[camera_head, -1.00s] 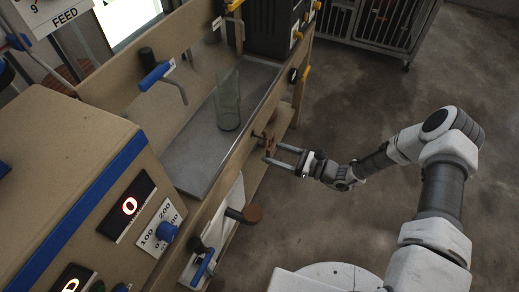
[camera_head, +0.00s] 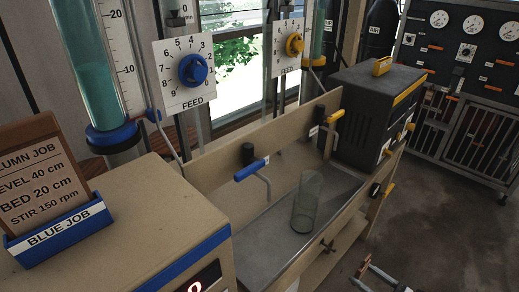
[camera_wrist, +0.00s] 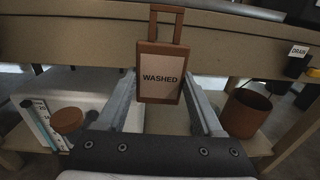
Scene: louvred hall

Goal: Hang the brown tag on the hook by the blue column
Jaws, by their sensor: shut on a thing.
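The brown tag (camera_wrist: 160,97) reads "WASHED" and has a loop handle on top. In the wrist view it stands upright between the fingertips of my gripper (camera_wrist: 161,88), which is shut on it. The blue column (camera_head: 92,85) is a tall clear tube of teal liquid with a blue collar, at the far left.
The bench trough holds a clear glass cylinder (camera_head: 307,203). A blue-handled tap (camera_head: 250,170) and a yellow-handled tap (camera_head: 334,118) lean over it. A black box (camera_head: 372,115) stands behind. A blue-based job card (camera_head: 58,232) stands at left. Floor (camera_head: 440,215) at right is clear.

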